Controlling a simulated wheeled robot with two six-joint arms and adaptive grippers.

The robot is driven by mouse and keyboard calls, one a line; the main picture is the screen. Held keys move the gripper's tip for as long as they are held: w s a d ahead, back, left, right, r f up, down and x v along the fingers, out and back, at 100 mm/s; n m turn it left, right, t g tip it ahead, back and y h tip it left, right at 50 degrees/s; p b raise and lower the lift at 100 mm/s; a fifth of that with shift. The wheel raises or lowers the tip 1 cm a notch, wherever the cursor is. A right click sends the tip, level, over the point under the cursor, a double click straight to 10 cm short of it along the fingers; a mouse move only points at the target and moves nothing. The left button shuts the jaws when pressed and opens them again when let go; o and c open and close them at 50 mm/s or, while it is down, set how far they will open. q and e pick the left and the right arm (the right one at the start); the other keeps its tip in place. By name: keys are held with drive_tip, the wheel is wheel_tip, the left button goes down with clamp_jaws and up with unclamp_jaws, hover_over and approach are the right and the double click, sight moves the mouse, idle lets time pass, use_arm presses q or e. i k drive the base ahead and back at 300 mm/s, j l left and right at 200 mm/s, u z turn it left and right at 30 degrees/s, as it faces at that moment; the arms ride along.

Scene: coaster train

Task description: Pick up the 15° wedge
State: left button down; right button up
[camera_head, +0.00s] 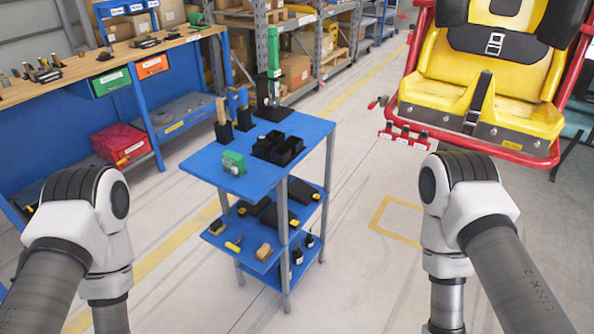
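I cannot tell for sure which item is the 15° wedge. A blue cart (310,129) stands ahead of me. On its middle shelf lie dark flat pieces (279,217), some with yellow parts, and a small tan block (265,252) sits near the front edge. Any of these may be wedge-shaped, but they are too small to tell and I can read no angle mark. Only my two arms show, one at each side of the cart. Both grippers are out of the picture.
The cart top holds a green box (233,162), a black divided tray (268,155), upright tools in holders and a green-topped stand (273,54). A workbench (105,65) is at left. A yellow seat (484,100) in a red frame is at right. Floor around the cart is clear.

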sight(299, 191)
drive_tip(key=i+l, duration=0.2)
drive_tip(key=l, duration=0.2)
drive_tip(key=i+l, duration=0.15)
drive_tip(key=l, duration=0.2)
drive_tip(key=i+l, duration=0.2)
drive_tip(key=l, duration=0.2)
drive_tip(key=i+l+u, duration=0.1)
drive_tip(key=l, duration=0.3)
drive_tip(key=i+l, duration=0.2)
drive_tip(key=l, duration=0.2)
drive_tip(key=i+l, duration=0.2)
drive_tip(key=l, duration=0.2)
drive_tip(key=i+l, duration=0.15)
drive_tip(key=l, duration=0.25)
drive_tip(key=i+l, duration=0.15)
drive_tip(key=l, duration=0.25)
drive_tip(key=u, duration=0.05)
